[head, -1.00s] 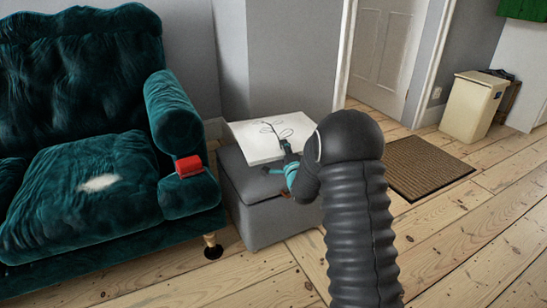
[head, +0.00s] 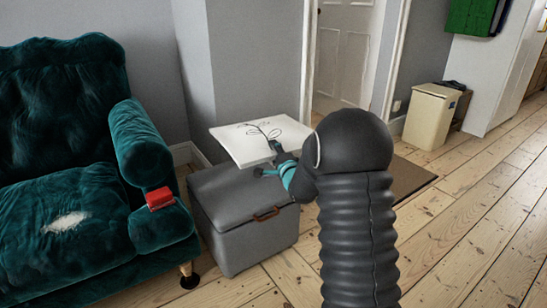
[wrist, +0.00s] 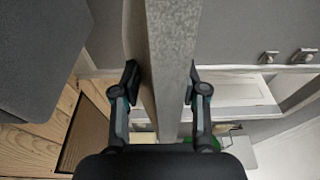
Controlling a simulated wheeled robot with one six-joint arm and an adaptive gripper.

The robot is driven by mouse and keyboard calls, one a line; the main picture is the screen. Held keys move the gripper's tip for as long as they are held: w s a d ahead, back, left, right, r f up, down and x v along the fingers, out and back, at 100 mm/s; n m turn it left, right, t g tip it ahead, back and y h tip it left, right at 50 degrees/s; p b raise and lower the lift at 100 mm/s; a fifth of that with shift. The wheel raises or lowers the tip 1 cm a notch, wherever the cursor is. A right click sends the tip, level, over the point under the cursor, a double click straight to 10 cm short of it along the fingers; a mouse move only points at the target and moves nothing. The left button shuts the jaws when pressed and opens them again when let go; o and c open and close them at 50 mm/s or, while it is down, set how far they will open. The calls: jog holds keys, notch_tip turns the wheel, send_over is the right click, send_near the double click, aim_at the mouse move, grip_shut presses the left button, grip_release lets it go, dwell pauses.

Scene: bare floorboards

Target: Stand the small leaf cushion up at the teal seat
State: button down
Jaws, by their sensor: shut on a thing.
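The small leaf cushion (head: 238,146) is white with a dark leaf drawing. It lies roughly flat in the air above the grey storage stool. My gripper (head: 277,158) is shut on its near right edge. In the wrist view my gripper (wrist: 160,85) has one finger on each side of the cushion (wrist: 172,50), whose pale edge runs up between them. The teal seat (head: 95,200) is a velvet sofa at the left, its arm between the seat and the cushion. My arm hides the area right of the gripper.
The grey stool (head: 240,240) stands beside the sofa. A red object (head: 160,198) sits on the sofa arm's front. A whitish patch (head: 65,222) marks the seat. A brown mat (head: 412,178) and beige bin (head: 432,117) lie behind my arm. Floor at the right is clear.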

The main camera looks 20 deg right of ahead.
notch_tip(320, 180, up, 10)
jog(key=p, duration=0.5)
dwell(0.6)
